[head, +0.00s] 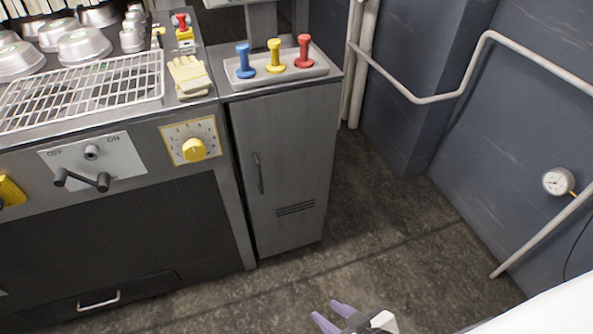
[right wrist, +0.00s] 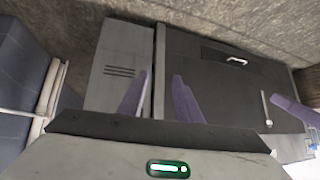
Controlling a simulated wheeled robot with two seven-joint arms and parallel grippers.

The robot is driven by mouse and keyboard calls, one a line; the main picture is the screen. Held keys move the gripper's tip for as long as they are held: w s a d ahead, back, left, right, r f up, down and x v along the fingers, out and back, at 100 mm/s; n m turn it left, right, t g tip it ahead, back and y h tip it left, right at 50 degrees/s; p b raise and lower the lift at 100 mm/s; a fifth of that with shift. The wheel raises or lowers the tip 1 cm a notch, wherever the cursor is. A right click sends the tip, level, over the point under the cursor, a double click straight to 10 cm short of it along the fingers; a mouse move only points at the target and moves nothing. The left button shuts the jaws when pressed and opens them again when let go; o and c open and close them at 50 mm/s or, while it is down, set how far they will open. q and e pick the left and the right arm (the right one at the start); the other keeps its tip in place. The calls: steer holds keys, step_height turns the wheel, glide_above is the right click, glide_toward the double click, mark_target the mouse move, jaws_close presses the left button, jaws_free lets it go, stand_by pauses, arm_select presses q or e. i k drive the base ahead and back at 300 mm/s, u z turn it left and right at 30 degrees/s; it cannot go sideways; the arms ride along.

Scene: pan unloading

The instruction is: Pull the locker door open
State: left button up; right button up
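The grey locker (head: 285,150) stands right of the oven unit, with its door shut. A dark vertical door handle (head: 258,173) is on the door's left side, and vent slots are lower down. My right gripper (head: 324,308) is at the bottom of the head view, in front of the locker and apart from it. Its two purple fingers are spread and empty. In the right wrist view the locker (right wrist: 122,62) shows upside down beyond the fingers; its handle cannot be made out there. A purple finger, likely of my left gripper, shows at that view's right edge.
The oven unit (head: 120,215) adjoins the locker on the left, with a rack, pans, a yellow knob (head: 194,150) and a low drawer handle (head: 99,300). A tray (head: 240,82) with coloured handles tops the locker. Floor (head: 375,240) in front and right is clear; pipes line the wall.

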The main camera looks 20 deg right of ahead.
mark_target(285, 140)
steer(key=k, duration=0.5)
steer(key=u, duration=0.85)
steer(key=i, duration=0.75)
steer(key=z, duration=0.9)
